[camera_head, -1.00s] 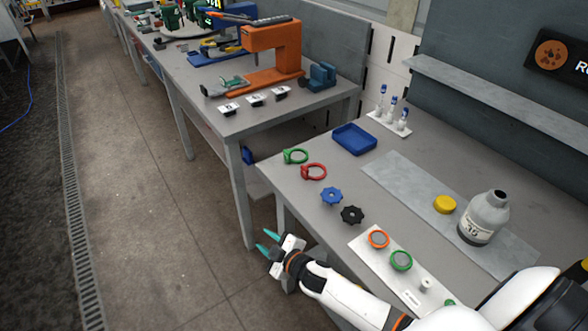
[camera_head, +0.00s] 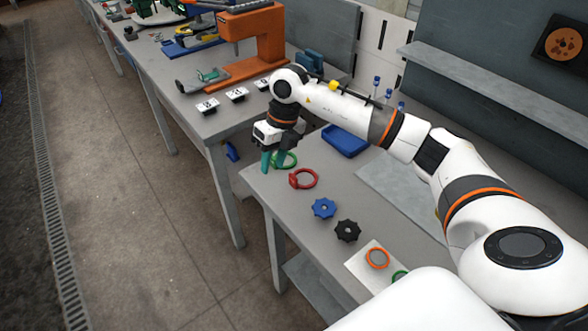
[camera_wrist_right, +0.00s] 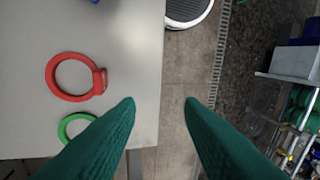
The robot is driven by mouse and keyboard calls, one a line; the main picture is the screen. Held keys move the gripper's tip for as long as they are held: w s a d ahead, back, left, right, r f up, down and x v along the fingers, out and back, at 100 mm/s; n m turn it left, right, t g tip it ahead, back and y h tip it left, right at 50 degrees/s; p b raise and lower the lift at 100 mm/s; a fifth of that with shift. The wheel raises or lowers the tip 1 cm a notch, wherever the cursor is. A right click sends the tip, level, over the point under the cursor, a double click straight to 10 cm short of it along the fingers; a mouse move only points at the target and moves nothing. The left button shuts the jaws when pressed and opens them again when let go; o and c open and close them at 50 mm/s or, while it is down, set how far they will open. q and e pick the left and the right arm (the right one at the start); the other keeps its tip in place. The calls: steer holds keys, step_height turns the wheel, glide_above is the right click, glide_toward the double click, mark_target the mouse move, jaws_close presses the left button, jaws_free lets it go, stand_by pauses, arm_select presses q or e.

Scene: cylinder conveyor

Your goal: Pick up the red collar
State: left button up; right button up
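The red collar (camera_head: 304,179) is a ring with a small block on one side, lying flat on the grey table near its left edge. It also shows in the right wrist view (camera_wrist_right: 53,85), left of the fingers, with its block towards them. My right gripper (camera_head: 271,161) points down above the table's corner, beyond and left of the red collar. Its green fingers (camera_wrist_right: 160,103) are spread apart with nothing between them. A green collar (camera_head: 287,160) lies right beside the fingers and is partly hidden by them. My left gripper is not in view.
A blue tray (camera_head: 345,141) lies behind the collars. A blue knob (camera_head: 324,208) and a black knob (camera_head: 347,230) lie in front of the red collar. An orange machine (camera_head: 250,45) stands on the neighbouring table (camera_head: 215,124). My right arm stretches over the table.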

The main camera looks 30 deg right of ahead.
steer(key=d+r+h, duration=0.2)
steer(key=d+h, duration=0.1)
steer(key=d, duration=0.3)
steer(key=p, duration=0.2)
glide_above(293, 176)
steer(key=shift+m, duration=0.3)
steer(key=f, duration=0.6)
steer(key=shift+w+d, duration=0.1)
steer(key=shift+d, duration=0.1)
steer(key=f+p, duration=0.3)
steer(key=f, duration=0.2)
steer(key=shift+a+f, duration=0.1)
steer(key=shift+a, duration=0.1)
steer(key=shift+f, duration=0.1)
jaws_close()
